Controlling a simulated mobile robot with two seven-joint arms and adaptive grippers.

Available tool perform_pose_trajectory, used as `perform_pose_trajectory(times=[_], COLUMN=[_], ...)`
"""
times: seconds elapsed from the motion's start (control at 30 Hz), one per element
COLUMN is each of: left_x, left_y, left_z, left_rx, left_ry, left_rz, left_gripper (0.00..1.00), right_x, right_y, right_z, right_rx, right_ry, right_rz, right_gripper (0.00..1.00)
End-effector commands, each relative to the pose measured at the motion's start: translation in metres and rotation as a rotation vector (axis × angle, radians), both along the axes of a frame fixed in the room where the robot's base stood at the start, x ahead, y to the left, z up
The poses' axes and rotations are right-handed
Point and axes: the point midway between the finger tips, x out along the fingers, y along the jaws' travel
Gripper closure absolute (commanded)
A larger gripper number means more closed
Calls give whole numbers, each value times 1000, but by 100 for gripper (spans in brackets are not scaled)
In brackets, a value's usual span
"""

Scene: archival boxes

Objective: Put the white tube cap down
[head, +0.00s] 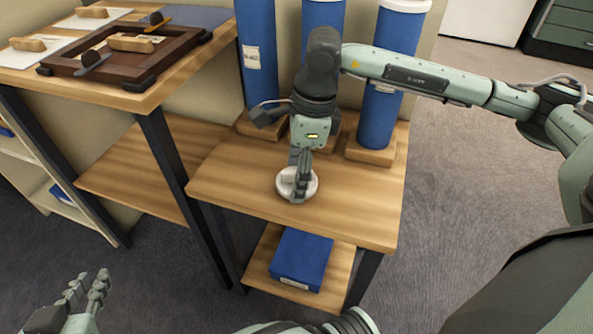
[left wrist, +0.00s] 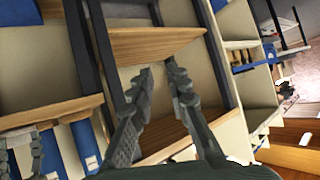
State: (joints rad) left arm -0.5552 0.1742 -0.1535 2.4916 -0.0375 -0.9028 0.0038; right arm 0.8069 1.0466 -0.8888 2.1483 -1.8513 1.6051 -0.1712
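The white tube cap (head: 284,184) is a round disc at the front of the low wooden table, in the head view. My right gripper (head: 299,190) points down over it, and a dark finger crosses the cap's middle and hides part of it. Whether the fingers press on the cap, and whether the cap rests fully on the wood, I cannot tell. My left gripper (head: 88,293) is open and empty at the lower left, away from the cap. Its parted fingers also show in the left wrist view (left wrist: 159,72).
Blue tubes (head: 380,118) stand on wooden bases at the table's back, close behind my right gripper. The low table (head: 235,180) is clear left of the cap. A blue box (head: 300,258) sits on its lower shelf. A higher table (head: 190,65) holds a dark wooden frame (head: 125,75).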

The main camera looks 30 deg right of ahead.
Motion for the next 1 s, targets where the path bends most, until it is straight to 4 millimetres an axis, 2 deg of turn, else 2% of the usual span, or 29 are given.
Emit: perform_pose_trajectory(times=[0.67,0.7,0.8,0.87,1.0], left_x=[5,6,6,6,6], left_y=[-10,-11,-13,-13,-12], left_z=[11,12,13,13,13], left_rx=[-23,-26,-28,-28,-29], left_ry=[-58,-63,-69,-69,-66], left_rz=[-18,-20,-23,-23,-23], left_gripper=[83,83,83,83,83], right_x=[0,0,0,0,0], right_y=[0,0,0,0,0], right_z=[-2,-2,-1,-1,-1], right_rx=[0,0,0,0,0], right_ry=[0,0,0,0,0], right_rz=[0,0,0,0,0], right_gripper=[52,31,19,12,12])
